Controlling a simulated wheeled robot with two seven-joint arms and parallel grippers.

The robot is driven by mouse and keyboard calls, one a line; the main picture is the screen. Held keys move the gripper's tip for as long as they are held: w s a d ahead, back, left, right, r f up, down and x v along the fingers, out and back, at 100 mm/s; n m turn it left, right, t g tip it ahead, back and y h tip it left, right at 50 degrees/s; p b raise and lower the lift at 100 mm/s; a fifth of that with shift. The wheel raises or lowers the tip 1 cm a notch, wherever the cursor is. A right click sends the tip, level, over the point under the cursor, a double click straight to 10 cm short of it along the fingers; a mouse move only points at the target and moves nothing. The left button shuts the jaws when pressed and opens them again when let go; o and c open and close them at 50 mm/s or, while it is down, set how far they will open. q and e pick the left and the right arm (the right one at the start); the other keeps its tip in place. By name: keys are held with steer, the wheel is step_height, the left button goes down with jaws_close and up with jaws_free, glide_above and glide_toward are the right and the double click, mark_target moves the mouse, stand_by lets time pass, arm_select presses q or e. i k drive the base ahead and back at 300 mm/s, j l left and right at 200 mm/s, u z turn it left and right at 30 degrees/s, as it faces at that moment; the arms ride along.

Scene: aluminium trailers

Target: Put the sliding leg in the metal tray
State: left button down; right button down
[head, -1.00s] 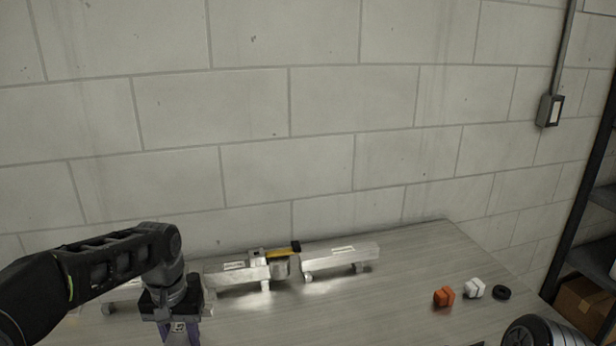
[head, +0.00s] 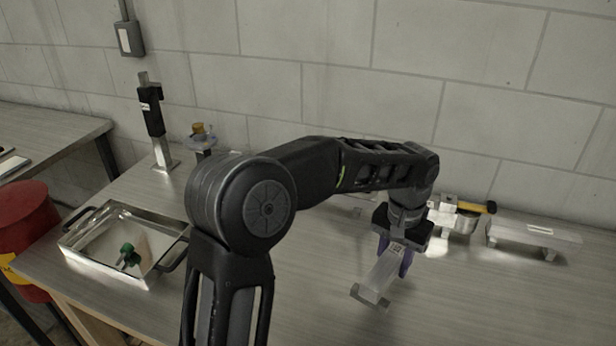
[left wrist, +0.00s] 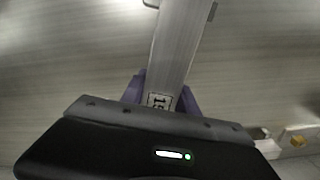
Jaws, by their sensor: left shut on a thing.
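The sliding leg, a silver square metal bar (head: 382,271) with a flat foot at its lower end, is in my left gripper (head: 396,262). The gripper's purple fingers are shut on its upper part, and the leg slants down to the left over the table. It also shows in the left wrist view (left wrist: 182,45), with a printed label close to the fingers. The metal tray (head: 103,272), shallow with dark handles, sits at the left of the table, well away from the gripper. A green part (head: 128,254) lies in it. My right gripper is out of view.
A black and silver jack-like post (head: 153,118) stands behind the tray, with a yellow-topped part (head: 200,135) beside it. Silver rail parts (head: 533,235) and a yellow-handled piece (head: 462,213) lie at the back right. A red drum (head: 25,225) stands left of the table.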

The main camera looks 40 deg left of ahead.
mark_target(122, 256)
steer(key=k+j+z, duration=0.1)
steer(key=j, duration=0.4)
steer(key=k+j+z, duration=0.1)
steer(key=k+j, duration=0.2)
steer(key=j, duration=0.2)
steer(key=k+j+z, duration=0.15)
steer(key=j, duration=0.35)
steer(key=k+j+z, duration=0.1)
steer(key=k+j, duration=0.25)
steer(key=k+j+z, duration=0.1)
steer(key=k+j, duration=0.15)
steer(key=j, duration=0.3)
steer(key=k+j+z, duration=0.1)
steer(key=k+j, duration=0.2)
steer(key=j, duration=0.15)
